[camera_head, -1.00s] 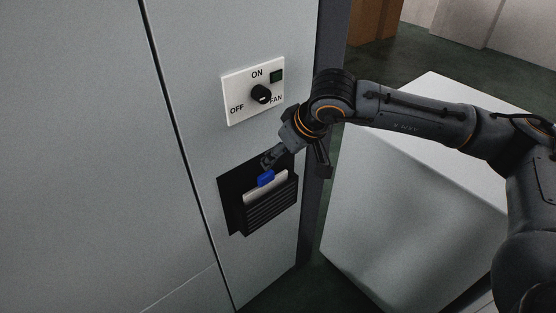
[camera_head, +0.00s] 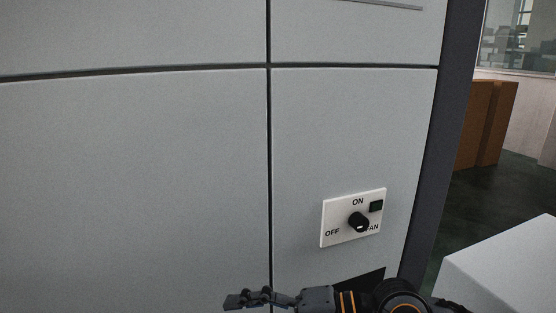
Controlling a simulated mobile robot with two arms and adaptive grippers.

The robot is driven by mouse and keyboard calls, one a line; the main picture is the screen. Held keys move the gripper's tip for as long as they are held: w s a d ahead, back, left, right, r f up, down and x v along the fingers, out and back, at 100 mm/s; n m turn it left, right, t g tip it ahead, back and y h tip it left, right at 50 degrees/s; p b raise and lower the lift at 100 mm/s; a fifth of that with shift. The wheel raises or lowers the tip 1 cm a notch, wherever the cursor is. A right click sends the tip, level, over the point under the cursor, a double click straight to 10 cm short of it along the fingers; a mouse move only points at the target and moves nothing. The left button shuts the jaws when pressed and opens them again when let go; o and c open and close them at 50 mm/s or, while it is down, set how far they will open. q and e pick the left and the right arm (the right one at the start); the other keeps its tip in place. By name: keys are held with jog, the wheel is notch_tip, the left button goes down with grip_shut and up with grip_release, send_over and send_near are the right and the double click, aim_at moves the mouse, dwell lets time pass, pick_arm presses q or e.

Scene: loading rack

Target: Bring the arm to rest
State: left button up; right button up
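My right gripper (camera_head: 238,300) is at the bottom edge of the head view and points left in front of the grey panel wall. It is seen edge-on, so I cannot tell whether its fingers are open or shut. No held object shows at its fingertips. The black wrist with orange rings (camera_head: 345,301) is partly cut off by the lower edge. My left gripper is not in view.
A white switch plate (camera_head: 335,238) with a black knob (camera_head: 358,222) sits above my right wrist. The black wall pocket (camera_head: 362,281) is mostly hidden. A white block (camera_head: 510,270) stands at right, with brown boxes (camera_head: 487,125) behind it.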

notch_tip(320, 180, up, 9)
jog(key=m+t+y, duration=0.5)
jog(key=m+y, duration=0.1)
jog(key=m, duration=0.7)
jog(key=w+d+m+t+h, duration=0.35)
jog(key=m+t, duration=0.25)
jog(key=m, duration=0.4)
jog(key=w+d+m+t+h, duration=0.4)
jog(key=m+t, duration=0.3)
jog(key=m, duration=0.4)
jog(key=s+d+f+m+g+h, duration=0.1)
jog(key=d+f+m+g+h, duration=0.1)
jog(key=d+f+m+h, duration=0.7)
jog(key=d+f+m+g+h, duration=0.3)
jog(key=d+f+m+h, duration=0.2)
jog(key=f+m, duration=0.7)
jog(key=s+d+f+m+g, duration=0.2)
jog(key=s+f+m+g, duration=0.4)
jog(key=s+f, duration=0.4)
jog(key=s+d+f+m+g, duration=0.1)
jog(key=s+f+m+g, duration=0.6)
jog(key=s, duration=0.5)
notch_tip(320, 180, down, 28)
jog(key=s+n, duration=0.2)
jog(key=s+d+f, duration=0.3)
jog(key=s+f, duration=1.1)
jog(key=s, duration=0.1)
jog(key=shift+s+f+g, duration=0.3)
jog(key=shift+s+f, duration=0.1)
